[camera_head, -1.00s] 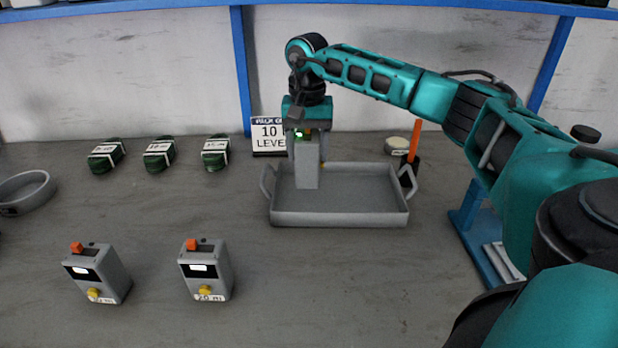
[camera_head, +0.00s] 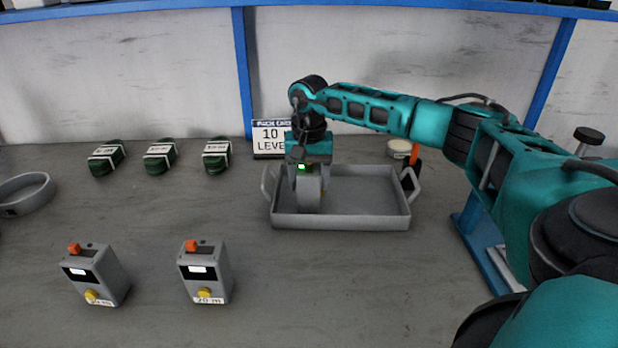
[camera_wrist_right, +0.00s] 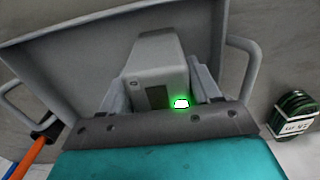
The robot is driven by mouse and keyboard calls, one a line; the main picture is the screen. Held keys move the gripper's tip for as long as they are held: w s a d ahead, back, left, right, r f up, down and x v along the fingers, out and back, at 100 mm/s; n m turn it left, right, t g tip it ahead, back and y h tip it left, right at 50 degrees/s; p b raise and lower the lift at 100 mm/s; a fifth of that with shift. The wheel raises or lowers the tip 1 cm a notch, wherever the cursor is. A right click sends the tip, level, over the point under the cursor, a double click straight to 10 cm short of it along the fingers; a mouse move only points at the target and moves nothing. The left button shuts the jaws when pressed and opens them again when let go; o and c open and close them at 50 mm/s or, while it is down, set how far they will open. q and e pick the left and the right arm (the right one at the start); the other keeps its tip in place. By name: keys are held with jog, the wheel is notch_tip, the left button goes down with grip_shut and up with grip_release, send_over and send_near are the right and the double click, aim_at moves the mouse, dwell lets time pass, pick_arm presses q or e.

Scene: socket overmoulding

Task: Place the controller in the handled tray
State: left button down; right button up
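A grey controller (camera_head: 310,193) is at the left end of the handled tray (camera_head: 370,222), roughly upright. I cannot tell if its base touches the tray floor. My right gripper (camera_head: 309,176) points down over it and is shut on it. In the right wrist view the controller (camera_wrist_right: 160,68) is between the two fingers of the right gripper (camera_wrist_right: 160,88), with the tray (camera_wrist_right: 75,62) around it. Two similar grey controllers with orange knobs and yellow buttons stand on the table, one at the left (camera_head: 97,275) and one nearer the middle (camera_head: 206,272). My left gripper is not in view.
Three dark green labelled pieces (camera_head: 160,156) lie at the back left. A sign (camera_head: 270,138) stands behind the tray. A grey ring-like holder (camera_head: 25,195) is at the left edge. A pale round item (camera_head: 399,147) and an orange-handled tool (camera_head: 416,142) are behind the tray's right end.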

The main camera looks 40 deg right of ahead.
jog(key=o, duration=0.4)
notch_tip(320, 180, up, 12)
jog(key=shift+r+p, duration=0.2)
jog(key=shift+p, duration=0.7)
